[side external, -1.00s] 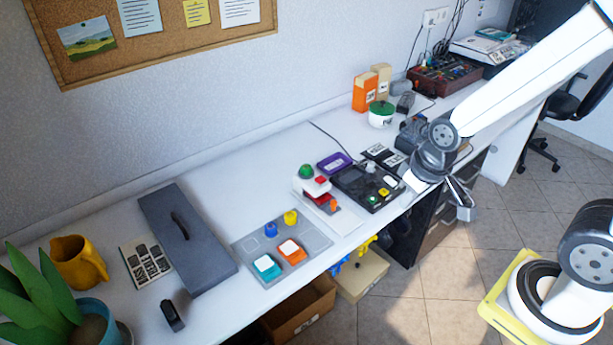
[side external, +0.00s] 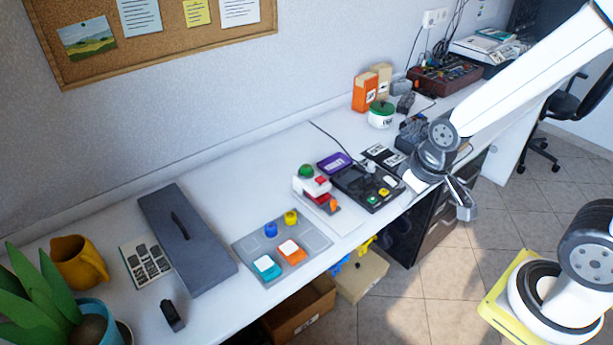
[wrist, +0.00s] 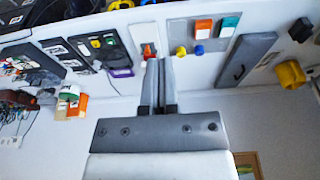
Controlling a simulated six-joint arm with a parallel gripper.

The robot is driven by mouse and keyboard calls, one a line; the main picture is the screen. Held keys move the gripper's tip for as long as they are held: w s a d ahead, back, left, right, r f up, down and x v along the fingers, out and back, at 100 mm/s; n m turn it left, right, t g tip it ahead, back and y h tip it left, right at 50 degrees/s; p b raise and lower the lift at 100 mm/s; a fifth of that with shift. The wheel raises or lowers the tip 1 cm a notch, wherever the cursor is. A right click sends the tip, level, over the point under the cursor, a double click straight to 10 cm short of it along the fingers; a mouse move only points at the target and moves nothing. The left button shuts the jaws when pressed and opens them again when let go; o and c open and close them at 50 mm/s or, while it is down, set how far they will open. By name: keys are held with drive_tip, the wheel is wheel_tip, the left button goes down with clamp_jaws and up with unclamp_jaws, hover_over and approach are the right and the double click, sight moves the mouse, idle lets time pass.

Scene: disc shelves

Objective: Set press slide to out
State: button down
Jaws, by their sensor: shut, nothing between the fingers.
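The press (side external: 312,188) is a small white and red device with a green knob on top, standing on a light base plate at the front of the desk. An orange part (side external: 333,205) shows at its near right side; I cannot tell the slide's position from it. In the wrist view the orange part (wrist: 147,51) appears just left of my fingertips, in the background. My gripper (side external: 468,208) is shut and empty, apart from the press, off to its right near the desk's front edge. My gripper (wrist: 160,64) also shows in the wrist view with its fingers together.
A black control box (side external: 352,184) with coloured buttons stands right of the press, beside a purple tray (side external: 334,163). A grey board (side external: 318,238) with coloured blocks and knobs lies left. A long grey box (side external: 205,255) is farther left. The desk behind the press is clear.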

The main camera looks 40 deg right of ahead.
drive_tip(key=c, duration=0.8)
unclamp_jaws()
drive_tip(key=shift+w, duration=0.1)
drive_tip(key=o, duration=0.3)
drive_tip(key=shift+w, duration=0.2)
drive_tip(key=shift+o, duration=0.2)
drive_tip(key=w+d+f+m+g, duration=0.1)
drive_tip(key=w+f, duration=0.1)
drive_tip(key=w, duration=0.5)
drive_tip(key=w+d+f+m, duration=0.1)
drive_tip(key=w+d+f, duration=0.1)
drive_tip(key=w, duration=0.6)
drive_tip(key=shift+m+g, duration=0.7)
drive_tip(key=shift+g, duration=0.1)
drive_tip(key=w+d+f, duration=0.1)
drive_tip(key=w+f, duration=0.2)
drive_tip(key=f, duration=0.1)
drive_tip(key=w+d+f, duration=0.1)
drive_tip(key=w+f, duration=0.2)
drive_tip(key=w+d+f, duration=0.1)
drive_tip(key=w+f, duration=0.3)
drive_tip(key=shift+w+d+f, duration=0.1)
drive_tip(key=shift+d+f, duration=0.2)
drive_tip(key=shift+d, duration=0.1)
drive_tip(key=shift+w+d+f, duration=0.15)
drive_tip(key=shift+w+f, duration=0.1)
drive_tip(key=shift+f, duration=0.2)
